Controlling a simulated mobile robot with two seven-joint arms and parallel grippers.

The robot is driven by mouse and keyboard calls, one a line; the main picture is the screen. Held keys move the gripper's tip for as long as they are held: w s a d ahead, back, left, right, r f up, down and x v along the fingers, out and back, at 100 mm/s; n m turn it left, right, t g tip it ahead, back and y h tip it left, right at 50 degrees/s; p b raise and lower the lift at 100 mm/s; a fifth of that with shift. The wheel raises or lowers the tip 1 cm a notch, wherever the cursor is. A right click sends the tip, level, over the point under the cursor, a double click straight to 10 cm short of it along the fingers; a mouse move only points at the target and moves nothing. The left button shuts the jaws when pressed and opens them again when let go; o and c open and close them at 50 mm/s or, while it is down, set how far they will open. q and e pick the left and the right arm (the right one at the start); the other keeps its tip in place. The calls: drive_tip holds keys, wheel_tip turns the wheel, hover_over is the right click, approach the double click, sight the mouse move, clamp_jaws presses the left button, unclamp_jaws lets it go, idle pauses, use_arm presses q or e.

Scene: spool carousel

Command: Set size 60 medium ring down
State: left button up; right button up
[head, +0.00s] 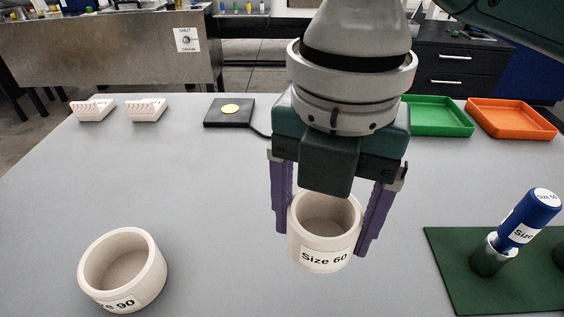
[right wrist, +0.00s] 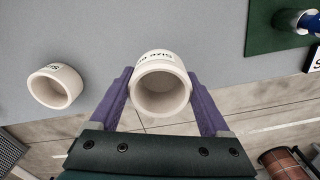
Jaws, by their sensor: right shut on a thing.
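The size 60 medium ring (head: 325,247) is a cream, hollow cylinder with a "Size 60" label facing the front. My right gripper (head: 324,232) is shut on it, with one purple finger on each side. In the head view the ring is upright over the grey table; I cannot tell whether it touches the surface. The ring also shows in the right wrist view (right wrist: 161,113), between the purple fingers, its open mouth toward the camera. My left gripper is not in view.
A "90" ring (head: 150,270) stands at the front left. A green mat (head: 455,270) with a blue-handled tool (head: 530,218) lies at right. Green (head: 440,130) and orange (head: 510,133) trays, a black pad (head: 215,118) and two pale racks (head: 92,115) stand behind.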

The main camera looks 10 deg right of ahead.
sight(313, 281)
wheel_tip(313, 281, down, 8)
drive_tip(key=shift+r+b, duration=0.1)
drive_tip(key=shift+b, duration=0.45)
drive_tip(key=shift+f, duration=0.45)
drive_tip(key=shift+f, duration=0.1)
drive_tip(key=o, duration=1.2)
